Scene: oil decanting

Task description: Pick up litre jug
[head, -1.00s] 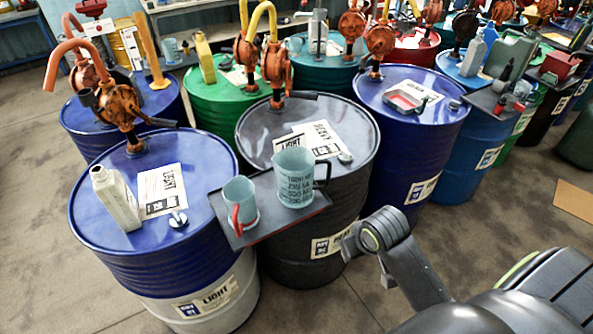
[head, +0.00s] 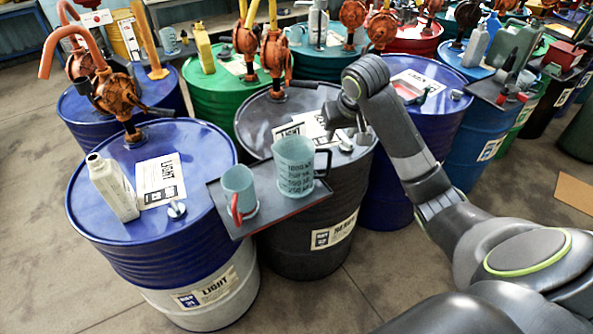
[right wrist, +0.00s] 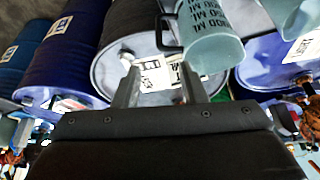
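The litre jug (head: 294,168) is the larger pale blue-green jug with dark measure marks and a dark handle. It stands upright on a small dark tray (head: 268,222) at the front of the black drum. Its handle (head: 323,163) points right in the head view. My right gripper (head: 346,131) is above the black drum, behind and to the right of the jug. In the right wrist view its two fingers (right wrist: 159,88) are apart with nothing between them. The jug (right wrist: 212,35) and its dark handle show there beyond the fingertips, not touching them. My left gripper is not in view.
A smaller jug (head: 239,190) with a red handle stands left of the litre jug on the tray. A grey-white bottle (head: 113,188) stands on the blue drum (head: 150,250). Orange pumps (head: 276,52) rise from the drums behind. Open floor lies at the front.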

